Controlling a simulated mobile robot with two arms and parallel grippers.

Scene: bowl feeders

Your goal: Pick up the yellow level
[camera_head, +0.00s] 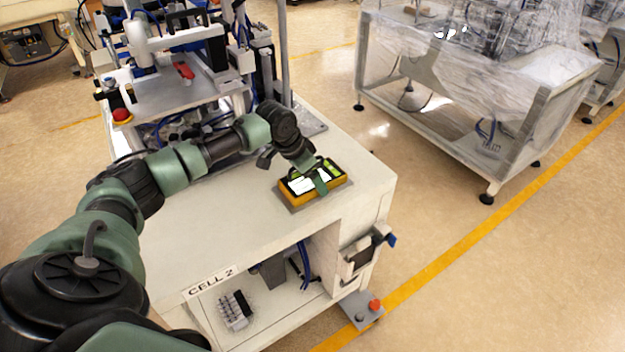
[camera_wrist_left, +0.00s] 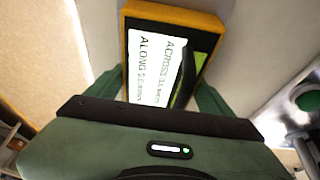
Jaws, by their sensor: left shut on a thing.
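The yellow level (camera_head: 291,195) is a flat yellow-edged block with a black face, a white label and green parts. It is over a thin grey plate (camera_head: 318,200) near the right end of the white bench top; I cannot tell whether it touches the plate. My left gripper (camera_head: 319,181) reaches down from above and is shut on the level. In the left wrist view the level (camera_wrist_left: 177,14) lies between the green fingers (camera_wrist_left: 160,95), its label reading "ACROSS" and "ALONG"; the gripper body hides its near end. My right gripper is not in view.
The white bench (camera_head: 230,225) marked "CELL 2" has clear top surface left of the level. A machine with a red button (camera_head: 122,115) stands at the back left, with a grey post (camera_head: 283,50) beside it. A plastic-wrapped machine (camera_head: 460,100) stands across the aisle.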

